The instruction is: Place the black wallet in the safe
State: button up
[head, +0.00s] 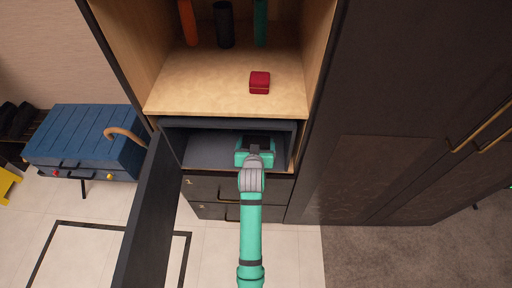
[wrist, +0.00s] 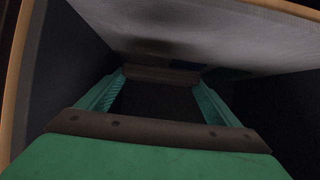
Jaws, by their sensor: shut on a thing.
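The safe (head: 205,150) is a dark box in the cabinet below the wooden shelf, with a grey floor inside. Its dark door (head: 150,215) hangs open toward the lower left. My gripper (head: 257,140) reaches into the right part of the safe opening and is shut on the black wallet (head: 258,139). In the wrist view, the wallet (wrist: 165,103) shows as a dark flat shape between the teal fingers. The safe's interior (wrist: 200,35) surrounds it there. The picture is dark, and I cannot tell whether the wallet touches the safe floor.
A red box (head: 260,83) sits on the wooden shelf (head: 200,98) above, with several bottle-like items behind it. Drawers (head: 225,190) are under the safe. The safe's left part is free.

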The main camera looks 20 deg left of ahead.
jog(key=shift+w+a+f, duration=0.2)
jog(key=shift+w+f, duration=0.3)
jog(key=shift+f, duration=1.7)
jog(key=shift+f, duration=0.1)
jog(key=o, duration=1)
jog(key=shift+f, duration=0.1)
